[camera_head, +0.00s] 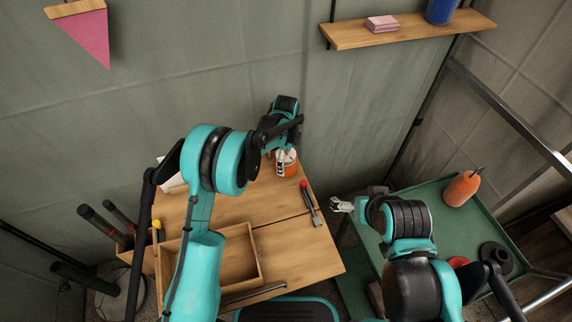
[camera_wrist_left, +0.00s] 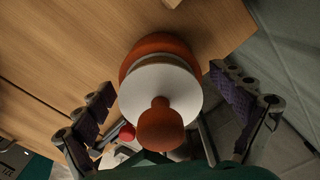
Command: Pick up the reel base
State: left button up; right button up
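What looks like the reel base (camera_head: 288,168) stands near the back edge of the wooden table, by my left gripper (camera_head: 281,160). In the left wrist view it is an orange-brown round body with a white disc (camera_wrist_left: 160,92) and a knob on top. My left gripper (camera_wrist_left: 161,84) is open there, with one finger on each side of it and visible gaps, so it does not grip it. In the head view the gripper partly hides it. My right gripper (camera_head: 342,205) is between the table and the green cart; its finger gap is too small to judge.
The wooden table (camera_head: 290,250) holds an open wooden tray (camera_head: 262,262) and a red-handled tool (camera_head: 309,200). The green cart (camera_head: 420,195) at right carries an orange bottle (camera_head: 462,188) and black rings (camera_head: 496,256). A wall shelf (camera_head: 410,30) is above.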

pick_arm(q)
jog(key=c, duration=1)
jog(key=shift+c, duration=0.2)
jog(key=shift+r, duration=0.1)
jog(key=shift+r+p, duration=0.3)
jog(key=shift+r, duration=0.25)
notch_tip(320, 180, up, 3)
jog(key=shift+p, duration=0.65)
jog(key=s+d+r+p, duration=0.3)
jog(key=s+d+r, duration=0.3)
jog(key=d, duration=0.3)
jog(key=shift+s+r, duration=0.35)
jog(key=shift+s, duration=0.4)
